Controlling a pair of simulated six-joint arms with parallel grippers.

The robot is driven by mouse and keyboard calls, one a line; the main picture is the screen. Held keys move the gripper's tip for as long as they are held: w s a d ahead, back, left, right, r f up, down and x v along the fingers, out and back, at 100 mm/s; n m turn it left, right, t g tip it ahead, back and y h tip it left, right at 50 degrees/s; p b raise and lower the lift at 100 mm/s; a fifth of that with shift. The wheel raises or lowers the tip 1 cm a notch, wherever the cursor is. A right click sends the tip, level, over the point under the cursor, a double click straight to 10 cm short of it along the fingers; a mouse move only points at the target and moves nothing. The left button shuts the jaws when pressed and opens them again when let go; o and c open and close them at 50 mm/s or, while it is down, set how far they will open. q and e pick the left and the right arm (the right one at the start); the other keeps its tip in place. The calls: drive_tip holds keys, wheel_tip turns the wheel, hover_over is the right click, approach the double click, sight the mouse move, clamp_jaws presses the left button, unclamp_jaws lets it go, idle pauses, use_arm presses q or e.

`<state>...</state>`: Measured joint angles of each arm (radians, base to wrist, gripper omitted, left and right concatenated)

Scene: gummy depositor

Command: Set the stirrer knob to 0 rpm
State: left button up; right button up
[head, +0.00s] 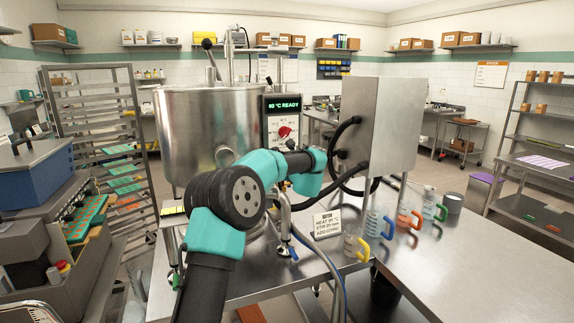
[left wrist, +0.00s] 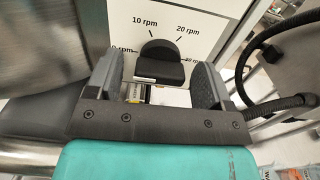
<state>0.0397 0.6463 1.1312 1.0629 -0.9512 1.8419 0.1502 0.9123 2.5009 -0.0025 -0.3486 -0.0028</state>
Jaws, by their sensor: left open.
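The stirrer knob (left wrist: 160,62) is a dark, blocky knob on a white dial plate in the left wrist view. The labels 10 rpm and 20 rpm show above it, and a partly covered 0 rpm mark shows at its left. Its setting is hard to read. My left gripper (left wrist: 157,78) is open, with one finger on each side of the knob and visible gaps between. In the head view my left arm reaches to the control panel (head: 268,127), below the green 80 °C READY display (head: 284,105). My right gripper is not in view.
A large steel kettle (head: 190,125) stands left of the panel. A steel box (head: 385,125) with black hoses (head: 345,160) stands close on the right. Jugs with coloured handles (head: 408,218) and a small sign (head: 327,223) stand on the steel table (head: 450,265), whose right part is clear.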

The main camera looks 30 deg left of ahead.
use_arm(q)
drive_tip(key=v, duration=1.7)
drive_tip(key=shift+s, duration=0.25)
drive_tip(key=shift+d, duration=0.1)
